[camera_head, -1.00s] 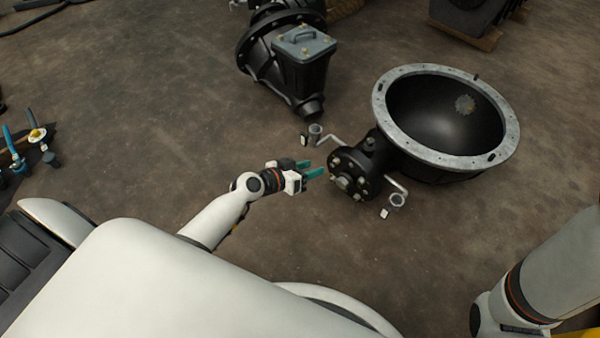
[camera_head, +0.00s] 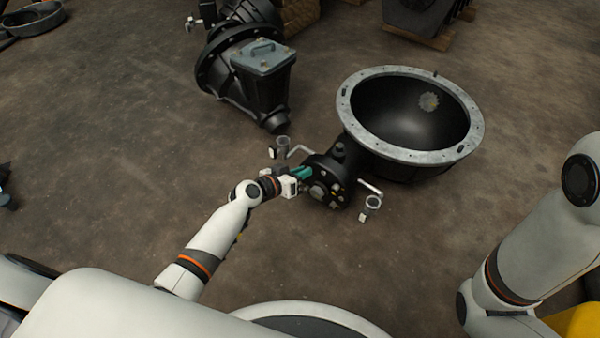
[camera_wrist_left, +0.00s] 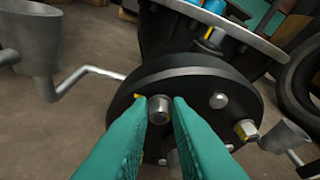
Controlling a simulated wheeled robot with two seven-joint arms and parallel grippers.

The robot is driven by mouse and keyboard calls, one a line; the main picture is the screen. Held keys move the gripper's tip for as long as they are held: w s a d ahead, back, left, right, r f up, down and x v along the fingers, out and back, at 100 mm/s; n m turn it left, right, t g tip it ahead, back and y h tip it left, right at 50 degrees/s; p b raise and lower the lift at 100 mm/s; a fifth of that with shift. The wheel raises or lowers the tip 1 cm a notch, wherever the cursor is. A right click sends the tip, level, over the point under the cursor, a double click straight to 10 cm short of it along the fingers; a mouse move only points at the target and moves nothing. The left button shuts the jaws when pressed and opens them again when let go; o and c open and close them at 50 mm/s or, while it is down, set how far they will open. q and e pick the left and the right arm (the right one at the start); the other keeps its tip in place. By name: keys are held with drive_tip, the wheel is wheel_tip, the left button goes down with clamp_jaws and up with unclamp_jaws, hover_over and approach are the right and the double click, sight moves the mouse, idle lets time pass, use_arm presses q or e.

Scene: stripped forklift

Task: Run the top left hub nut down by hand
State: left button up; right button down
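The black hub (camera_head: 322,183) sticks out from the grey-rimmed housing and has nuts and studs around its face. It fills the middle of the left wrist view (camera_wrist_left: 210,88). My left gripper (camera_head: 305,173) is at the upper left of the hub face. The nut is hidden by the fingers in the head view. My right gripper is out of view; only its arm shows.
The housing's wide grey flange (camera_head: 410,155) stands behind the hub. Bent cranks with small cups flank the hub, left (camera_head: 282,146) and right (camera_head: 371,204). A black gearbox casing (camera_head: 240,80) lies farther back.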

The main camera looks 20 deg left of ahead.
use_arm(q)
clamp_jaws()
drive_tip(key=shift+o, duration=1.9)
unclamp_jaws()
drive_tip(key=n+h+b, duration=0.1)
drive_tip(key=n+b, duration=0.1)
drive_tip(key=shift+b, duration=0.35)
clamp_jaws()
drive_tip(key=m+y+p, duration=0.2)
drive_tip(key=m+p, duration=0.1)
drive_tip(key=shift+r+m, duration=0.1)
drive_tip(key=shift+m, duration=0.3)
unclamp_jaws()
drive_tip(key=n+h+b, duration=0.2)
drive_tip(key=n+b, duration=0.1)
drive_tip(key=b, duration=0.2)
drive_tip(key=shift+n+b, duration=0.35)
drive_tip(key=shift+n, duration=0.05)
